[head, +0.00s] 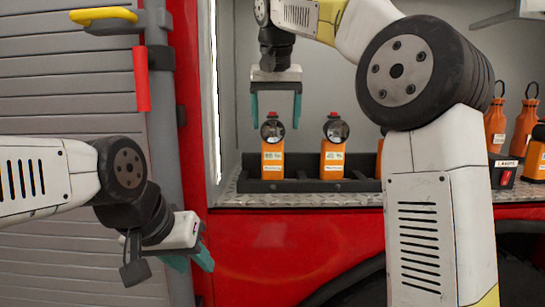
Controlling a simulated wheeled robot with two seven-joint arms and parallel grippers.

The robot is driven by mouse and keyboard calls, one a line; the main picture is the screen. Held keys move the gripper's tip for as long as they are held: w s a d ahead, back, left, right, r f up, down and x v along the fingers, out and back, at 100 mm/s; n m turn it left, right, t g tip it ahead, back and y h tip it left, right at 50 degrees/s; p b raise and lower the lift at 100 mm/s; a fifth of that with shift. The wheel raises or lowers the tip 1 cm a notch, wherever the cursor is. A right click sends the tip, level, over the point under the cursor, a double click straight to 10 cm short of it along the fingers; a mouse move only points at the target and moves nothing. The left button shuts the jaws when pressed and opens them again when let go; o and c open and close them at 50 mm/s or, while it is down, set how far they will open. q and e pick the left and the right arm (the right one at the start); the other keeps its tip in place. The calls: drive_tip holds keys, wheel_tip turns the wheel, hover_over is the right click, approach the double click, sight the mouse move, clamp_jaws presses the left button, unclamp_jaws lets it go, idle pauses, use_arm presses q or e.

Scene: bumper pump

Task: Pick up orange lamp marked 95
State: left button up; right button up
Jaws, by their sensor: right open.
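An orange lamp (273,160) with a round dark-rimmed lens and a red top stands upright in the black rack at the left. A second, similar orange lamp (333,158) stands to its right. Both carry pale labels, but I cannot read which one is marked 95. My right gripper (276,113) points down with its teal fingers spread, one on each side of the left lamp's top; it is open and empty. My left gripper (190,262) hangs low at the left, away from the lamps, its fingers apart and nothing between them.
The black rack (305,186) sits on a metal tread-plate shelf (232,200) inside the red truck's compartment. My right arm hides part of the rack and another orange item. Orange bottles (495,124) and a red-switched box (505,175) stand at the right.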

sight(273, 141)
drive_tip(key=x, duration=0.7)
drive_tip(key=shift+w+a+f, duration=0.1)
drive_tip(key=shift+w+a, duration=0.1)
drive_tip(key=shift+a, duration=0.15)
drive_tip(key=shift+c, duration=0.2)
clamp_jaws()
